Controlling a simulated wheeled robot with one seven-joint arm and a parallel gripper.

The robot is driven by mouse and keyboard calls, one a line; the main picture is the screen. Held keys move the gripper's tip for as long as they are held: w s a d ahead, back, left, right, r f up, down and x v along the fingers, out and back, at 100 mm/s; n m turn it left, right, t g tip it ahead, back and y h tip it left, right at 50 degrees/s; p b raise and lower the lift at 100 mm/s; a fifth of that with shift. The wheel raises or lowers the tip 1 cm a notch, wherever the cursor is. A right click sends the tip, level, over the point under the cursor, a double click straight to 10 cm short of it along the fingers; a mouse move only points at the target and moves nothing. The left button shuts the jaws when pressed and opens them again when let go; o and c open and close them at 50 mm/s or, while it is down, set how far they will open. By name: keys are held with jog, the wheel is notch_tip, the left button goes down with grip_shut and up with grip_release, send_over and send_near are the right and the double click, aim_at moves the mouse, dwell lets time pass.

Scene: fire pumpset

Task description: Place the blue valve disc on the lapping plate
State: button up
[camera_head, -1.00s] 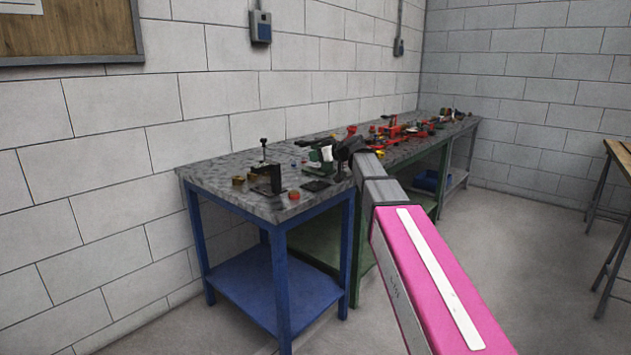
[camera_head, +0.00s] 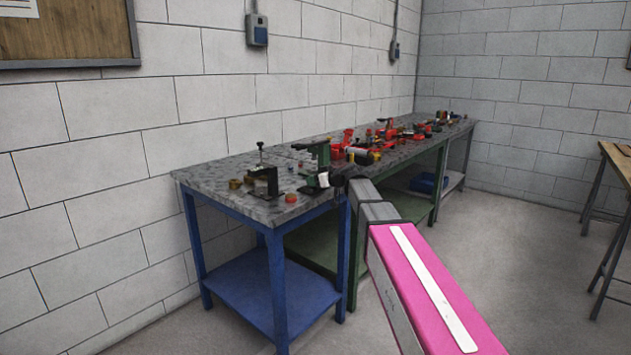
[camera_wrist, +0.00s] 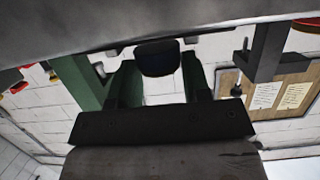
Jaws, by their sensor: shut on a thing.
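My gripper (camera_head: 322,181) is low over the near end of the bench, its dark green fingers showing in the wrist view (camera_wrist: 160,82). They are shut on a dark rounded piece, apparently the blue valve disc (camera_wrist: 158,58), nearly black in the shade. The wrist picture is upside down, with the bench top along its upper edge. A thin dark strip, apparently the lapping plate (camera_wrist: 118,46), lies on the bench close to the disc. I cannot tell whether they touch. In the head view the plate (camera_head: 308,190) is mostly hidden by my gripper.
A black stand (camera_head: 266,180), brass rings (camera_head: 236,184) and a red part (camera_head: 291,198) are left of my gripper.

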jog(key=shift+f, duration=0.55)
jog(key=o, duration=1.1)
jog(key=shift+o, duration=0.2)
jog(key=shift+r, duration=0.1)
jog(key=shift+r, duration=0.3)
jog(key=v, duration=1.2)
jog(key=shift+r, duration=0.25)
jog(key=s+d+f+m+g+h, duration=0.25)
jog(key=s+f, duration=0.25)
jog(key=f, duration=0.6)
jog(key=s+d+f+m+g+h, duration=0.25)
jog(key=s+f, duration=0.25)
jog(key=f, duration=0.5)
jog(key=s+d+f+m+g+h, duration=0.2)
jog(key=s+d+f+h, duration=0.1)
jog(key=s+f, duration=0.5)
jog(key=s+d+f+m+g+h, duration=0.2)
jog(key=s+d+f+m+h, duration=0.1)
jog(key=s+d+f, duration=0.3)
notch_tip(320, 180, down, 2)
jog(key=s, duration=0.2)
jog(key=shift+s+d+h, duration=0.2)
jog(key=shift+s+h, duration=0.1)
